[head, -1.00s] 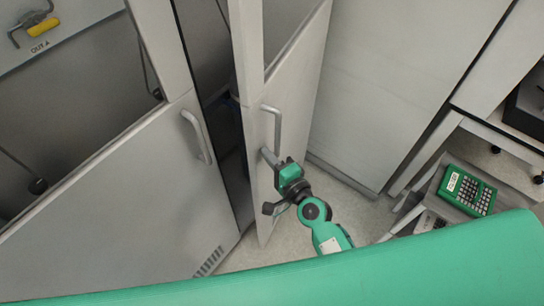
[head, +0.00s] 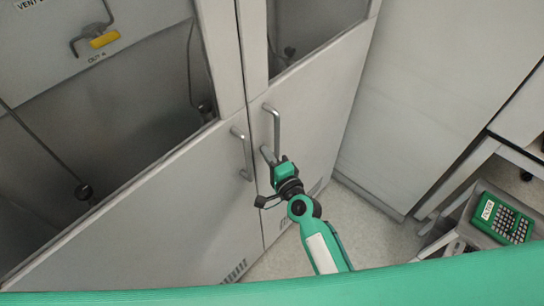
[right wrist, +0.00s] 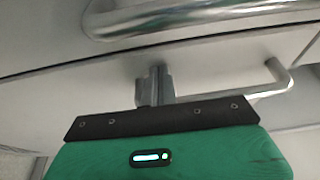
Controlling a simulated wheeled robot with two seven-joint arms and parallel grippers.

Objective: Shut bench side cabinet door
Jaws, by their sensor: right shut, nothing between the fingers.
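The bench side cabinet door (head: 308,110) is the grey right-hand door with a window above and a bar handle (head: 277,130) near its left edge. It sits against the neighbouring left door (head: 185,205), with only a thin dark seam between them. I cannot tell if it is fully flush. My right gripper (head: 268,156) is shut and empty, its tips at the door's front just below the handle. In the right wrist view, the shut fingers (right wrist: 155,84) are at the grey panel, between two bar handles. My left gripper is not in view.
The left door has its own bar handle (head: 242,154). A tall plain grey panel (head: 430,100) stands to the right. A small cart (head: 470,225) with a green calculator-like device (head: 502,218) is at the lower right. Bare floor (head: 372,222) shows between.

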